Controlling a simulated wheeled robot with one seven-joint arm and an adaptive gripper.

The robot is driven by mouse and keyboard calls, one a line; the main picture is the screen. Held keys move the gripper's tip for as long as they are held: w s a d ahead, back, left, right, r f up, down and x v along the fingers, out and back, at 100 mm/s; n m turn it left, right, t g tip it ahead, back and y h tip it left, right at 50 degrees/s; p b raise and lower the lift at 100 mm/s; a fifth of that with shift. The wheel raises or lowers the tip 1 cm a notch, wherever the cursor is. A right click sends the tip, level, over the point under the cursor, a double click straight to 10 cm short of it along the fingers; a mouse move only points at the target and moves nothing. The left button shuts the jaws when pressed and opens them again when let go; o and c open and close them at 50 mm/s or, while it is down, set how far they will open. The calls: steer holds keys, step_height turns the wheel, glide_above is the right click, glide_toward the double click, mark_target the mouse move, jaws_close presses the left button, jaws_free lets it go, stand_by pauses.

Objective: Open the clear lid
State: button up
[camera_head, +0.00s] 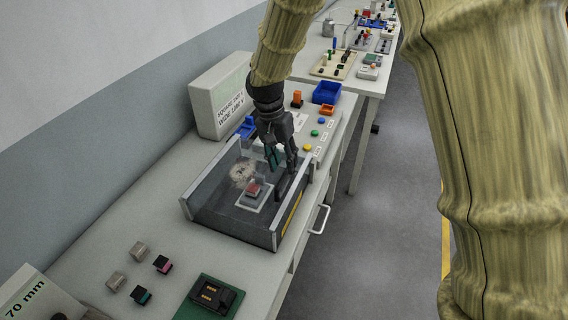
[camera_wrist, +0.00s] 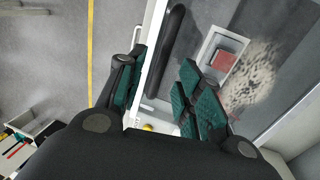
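A dark-floored case with pale side walls (camera_head: 188,194) stands on the bench. Its clear lid is hard to make out; a whitish smudge (camera_head: 243,174), also in the wrist view (camera_wrist: 252,78), seems to lie on it. A red block (camera_head: 254,189) in a white square holder (camera_wrist: 213,49) shows inside. A long black handle bar (camera_wrist: 169,48) runs along one side of the case. My gripper (camera_head: 281,168) points down over the handle side. I cannot tell whether a fingertip touches the lid.
A white sign box (camera_head: 217,101) and blue bins (camera_head: 326,92) stand behind. Coloured buttons (camera_head: 314,133) line the bench's right edge. Small blocks (camera_head: 139,249) and a dark green fixture (camera_head: 210,298) lie in front. The floor (camera_head: 370,220) to the right is clear.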

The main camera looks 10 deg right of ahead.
steer(key=shift+s+d+f, duration=0.1)
steer(key=shift+d+f, duration=0.1)
steer(key=shift+f, duration=1)
jaws_close()
